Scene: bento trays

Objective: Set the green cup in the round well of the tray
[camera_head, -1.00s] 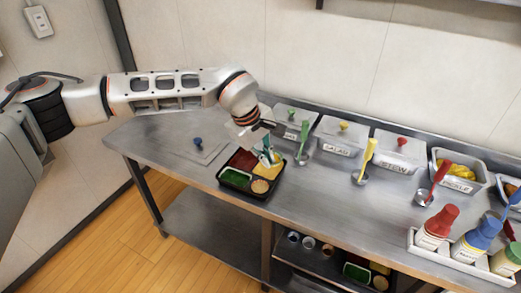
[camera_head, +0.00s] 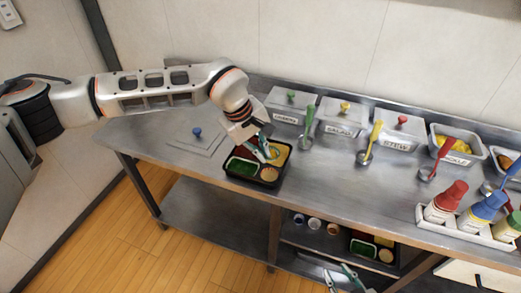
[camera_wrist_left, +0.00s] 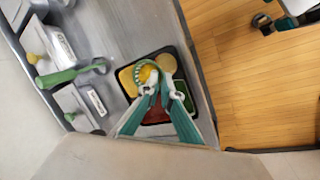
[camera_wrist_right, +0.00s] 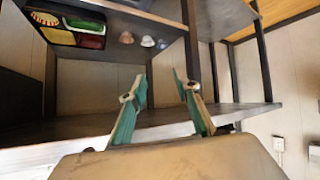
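The black tray (camera_head: 231,177) lies on the steel table and also shows in the left wrist view (camera_wrist_left: 189,62). Its round well (camera_wrist_left: 168,63) shows a tan disc. A green-and-white ridged cup (camera_wrist_left: 146,68), seemingly the green cup, sits at the tray's yellow compartment, beside the round well; the fingers partly hide it in the head view. My left gripper (camera_wrist_left: 161,91) is open, pointing down over the tray, its fingertips close to the cup. Whether they touch it I cannot tell. My right gripper (camera_wrist_right: 161,88) is open and empty, low in front of the table.
Lidded bins (camera_head: 290,104) line the table's back, with ladles before them. A white bottle rack (camera_head: 465,235) stands at right. The lower shelf holds several small cups (camera_head: 314,223) and another filled tray (camera_head: 352,247).

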